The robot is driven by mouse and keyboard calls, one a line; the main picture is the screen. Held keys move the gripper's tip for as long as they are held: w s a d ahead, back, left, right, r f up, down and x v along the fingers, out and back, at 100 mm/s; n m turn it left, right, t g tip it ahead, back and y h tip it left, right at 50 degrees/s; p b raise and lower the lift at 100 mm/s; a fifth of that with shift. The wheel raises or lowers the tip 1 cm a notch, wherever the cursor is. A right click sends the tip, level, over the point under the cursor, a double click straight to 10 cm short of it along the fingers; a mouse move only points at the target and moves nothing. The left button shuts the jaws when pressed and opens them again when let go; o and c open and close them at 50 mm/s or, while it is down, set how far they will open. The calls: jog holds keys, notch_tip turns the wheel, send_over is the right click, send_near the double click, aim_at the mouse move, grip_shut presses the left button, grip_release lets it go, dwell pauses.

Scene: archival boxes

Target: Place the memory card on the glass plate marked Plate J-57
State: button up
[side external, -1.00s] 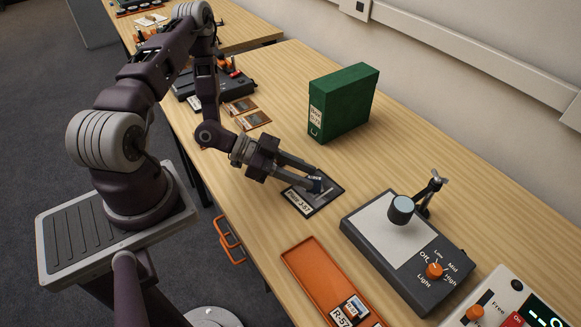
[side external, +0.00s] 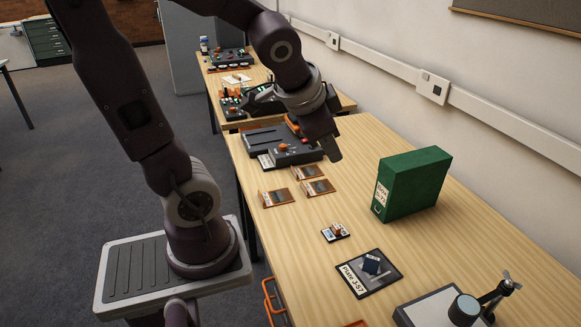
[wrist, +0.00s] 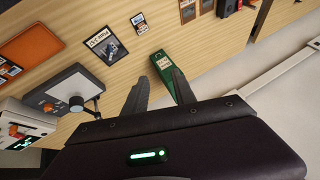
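The glass plate marked Plate J-57 (side external: 388,282) lies flat on the wooden bench, with its label along one edge. A small dark blue card (side external: 371,264), which looks like the memory card, lies on the plate, tilted relative to its edges. The plate also shows in the wrist view (wrist: 91,40). My gripper (side external: 334,156) is raised well above the bench, away from the plate. In the wrist view its two fingers (wrist: 160,82) are apart with nothing between them.
A small black card with a picture (side external: 335,232) lies beside the plate. A green archival box (side external: 411,183) stands behind. Several brown-framed slides (side external: 277,197) and a dark console (side external: 282,143) lie farther off. An orange tray (wrist: 36,44) and a grey lamp stand (wrist: 68,86) are nearby.

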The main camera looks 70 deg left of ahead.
jog(key=s+d+r+n+h, duration=0.1)
jog(key=s+d+r+h, duration=0.1)
jog(key=s+d, duration=0.7)
jog(key=shift+s+r+n+h, duration=0.4)
jog(key=shift+s+h, duration=0.2)
jog(key=shift+s, duration=0.4)
